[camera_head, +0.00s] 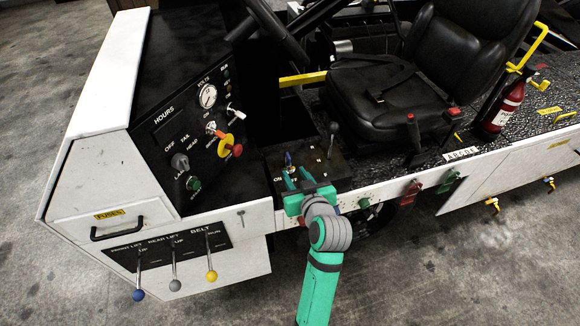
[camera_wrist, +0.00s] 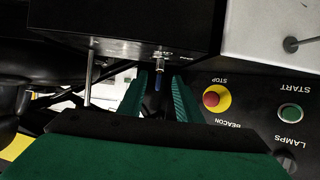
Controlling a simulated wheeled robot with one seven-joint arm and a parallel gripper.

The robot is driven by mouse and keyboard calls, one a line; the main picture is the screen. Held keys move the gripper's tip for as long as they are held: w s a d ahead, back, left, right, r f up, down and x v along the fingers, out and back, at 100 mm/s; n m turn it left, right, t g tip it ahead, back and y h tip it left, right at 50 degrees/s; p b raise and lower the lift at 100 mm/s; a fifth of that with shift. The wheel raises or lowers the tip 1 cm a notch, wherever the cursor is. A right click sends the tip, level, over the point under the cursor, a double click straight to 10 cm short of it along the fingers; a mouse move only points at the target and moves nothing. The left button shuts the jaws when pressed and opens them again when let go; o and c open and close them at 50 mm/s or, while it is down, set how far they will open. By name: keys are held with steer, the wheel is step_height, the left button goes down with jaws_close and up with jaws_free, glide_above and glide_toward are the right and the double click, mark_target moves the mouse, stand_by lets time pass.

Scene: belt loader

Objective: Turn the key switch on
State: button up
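A small switch with a blue tip and a metal base (camera_wrist: 158,78) sticks out of a black panel in the wrist view. In the head view its blue part (camera_head: 288,158) stands on the black box beside the driver's seat, near ON and OFF labels. I take it for the key switch; its exact turn position is too small to read. My gripper (camera_head: 297,181) is at the front edge of this box. In the wrist view my gripper (camera_wrist: 160,98) is open, with one finger on each side of the blue tip and a visible gap to each.
A black lever (camera_head: 333,140) stands just behind the gripper. The dashboard (camera_head: 180,125) at left carries knobs and a red-and-yellow stop button (camera_head: 231,147), also in the wrist view (camera_wrist: 212,98). The seat (camera_head: 385,95) is behind. Three ball-ended levers (camera_head: 175,265) are at lower left.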

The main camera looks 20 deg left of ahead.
mark_target(289, 166)
steer(key=shift+x, duration=3.1)
jaws_close()
